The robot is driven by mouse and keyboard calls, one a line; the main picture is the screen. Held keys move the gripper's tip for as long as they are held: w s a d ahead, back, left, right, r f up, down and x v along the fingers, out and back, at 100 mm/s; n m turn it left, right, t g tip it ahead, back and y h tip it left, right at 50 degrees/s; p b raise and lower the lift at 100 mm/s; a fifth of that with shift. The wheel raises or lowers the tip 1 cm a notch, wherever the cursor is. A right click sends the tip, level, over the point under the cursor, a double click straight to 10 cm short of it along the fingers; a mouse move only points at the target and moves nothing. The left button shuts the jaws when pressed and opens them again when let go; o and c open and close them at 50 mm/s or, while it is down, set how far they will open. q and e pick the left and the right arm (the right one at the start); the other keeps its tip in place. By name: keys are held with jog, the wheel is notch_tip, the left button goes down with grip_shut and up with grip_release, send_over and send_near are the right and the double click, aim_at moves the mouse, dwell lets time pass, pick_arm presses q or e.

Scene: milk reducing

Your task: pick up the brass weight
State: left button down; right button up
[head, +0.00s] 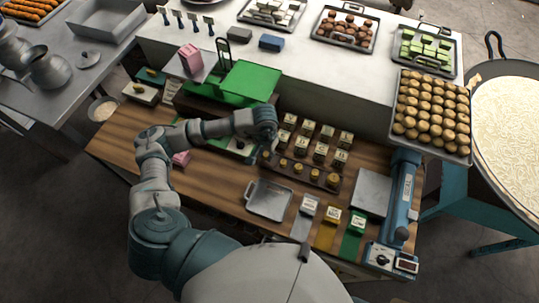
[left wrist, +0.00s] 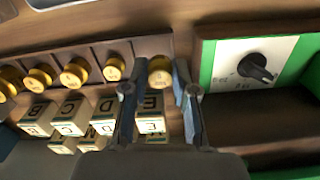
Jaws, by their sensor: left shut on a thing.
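Several brass weights stand in a row in a dark wooden rack (head: 291,172) in the head view. In the left wrist view the rack row runs to the left, with one brass weight (left wrist: 114,68) standing beside the gripper. My left gripper (head: 268,143) is at the left end of the row, pointing down. In the left wrist view its fingers (left wrist: 160,82) are closed around the end brass weight (left wrist: 160,70). I cannot tell whether that weight is clear of the rack. My right gripper is not in view.
Lettered blocks (left wrist: 73,115) stand close beside the row. A green scale (head: 250,82) with a dial (left wrist: 257,68) is close by. A metal tray (head: 268,200) and a steel plate (head: 371,190) lie on the wooden counter (head: 215,190).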

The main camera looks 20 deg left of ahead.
pick_arm(q)
jog(key=s+a+b, duration=0.1)
jog(key=s+a, duration=0.1)
jog(key=s, duration=0.2)
jog(key=s+a+b, duration=0.1)
jog(key=s+a, duration=0.1)
jog(key=s, duration=0.2)
jog(key=s+a+r+b, duration=0.1)
jog(key=s+a, duration=0.1)
jog(key=s, duration=0.2)
jog(key=shift+s+a+b, duration=0.1)
jog(key=shift+s+b, duration=0.05)
jog(key=shift+b, duration=0.15)
jog(key=shift+s+a+r, duration=0.15)
jog(key=shift+s, duration=0.25)
